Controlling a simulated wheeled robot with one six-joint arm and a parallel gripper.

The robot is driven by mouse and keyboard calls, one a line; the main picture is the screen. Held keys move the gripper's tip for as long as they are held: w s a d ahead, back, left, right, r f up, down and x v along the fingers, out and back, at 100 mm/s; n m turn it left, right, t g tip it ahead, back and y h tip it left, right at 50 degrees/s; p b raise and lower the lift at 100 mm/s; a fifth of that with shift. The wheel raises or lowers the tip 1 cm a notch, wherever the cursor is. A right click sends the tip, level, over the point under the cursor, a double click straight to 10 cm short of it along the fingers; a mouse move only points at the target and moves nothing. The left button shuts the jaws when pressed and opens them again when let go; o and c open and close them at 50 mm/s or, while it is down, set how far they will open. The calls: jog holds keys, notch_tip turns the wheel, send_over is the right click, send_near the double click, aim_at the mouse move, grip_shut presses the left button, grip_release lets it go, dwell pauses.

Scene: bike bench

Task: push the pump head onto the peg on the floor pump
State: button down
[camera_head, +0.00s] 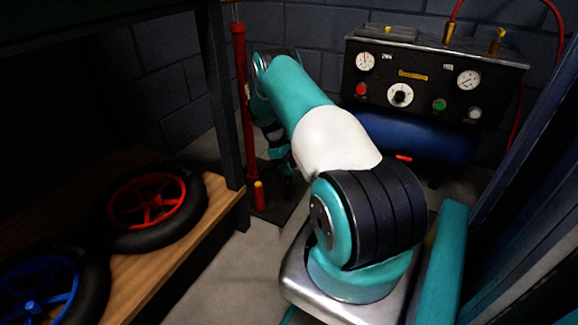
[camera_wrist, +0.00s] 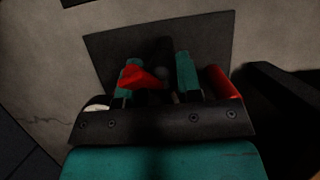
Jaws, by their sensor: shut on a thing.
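The floor pump (camera_head: 241,95) stands upright behind the bench's end, with a tall red barrel on a dark base plate (camera_head: 272,207). A short red post with a yellow top (camera_head: 259,194) rises from the plate's near left side; I take it for the peg. My gripper (camera_head: 288,186) points down over the plate, right of the post.
A wooden bench (camera_head: 185,245) with a red-rimmed wheel (camera_head: 148,205) and a blue-rimmed wheel (camera_head: 42,290) stands at left. A compressor with a gauge panel (camera_head: 425,85) and blue tank (camera_head: 425,137) is at back right. Some grey floor (camera_head: 235,270) is clear between bench and arm.

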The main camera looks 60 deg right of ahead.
jog(key=shift+f, duration=0.45)
jog(key=c, duration=0.7)
grip_release()
jog(key=p+v, duration=0.5)
jog(key=v, duration=0.7)
